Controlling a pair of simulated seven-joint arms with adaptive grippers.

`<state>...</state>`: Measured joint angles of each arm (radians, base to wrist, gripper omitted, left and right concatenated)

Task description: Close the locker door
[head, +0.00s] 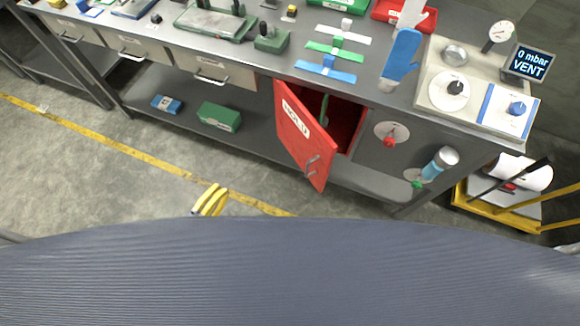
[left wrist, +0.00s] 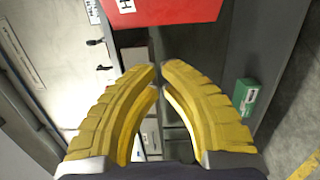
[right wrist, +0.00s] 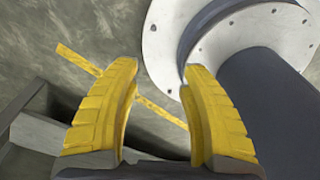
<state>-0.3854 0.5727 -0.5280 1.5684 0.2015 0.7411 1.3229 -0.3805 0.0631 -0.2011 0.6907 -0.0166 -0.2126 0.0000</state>
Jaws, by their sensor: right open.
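The red locker door (head: 303,137) stands open in the head view, swung out from the red locker (head: 347,122) under the bench. It carries a white label and a metal handle (head: 313,165) near its free edge. Part of the red door also shows at the top of the left wrist view (left wrist: 170,12). My left gripper (head: 212,198) is in front of the bench, left of the door and apart from it. Its fingertips (left wrist: 159,66) nearly meet, with nothing between them. My right gripper (right wrist: 160,64) is open and empty over the floor; it is hidden in the head view.
The bench (head: 270,75) has drawers on its left and tools and gauges on top. A green box (head: 219,117) and a blue box (head: 166,104) lie on the lower shelf. A yellow cart (head: 500,208) stands at the right. The floor before the bench is clear.

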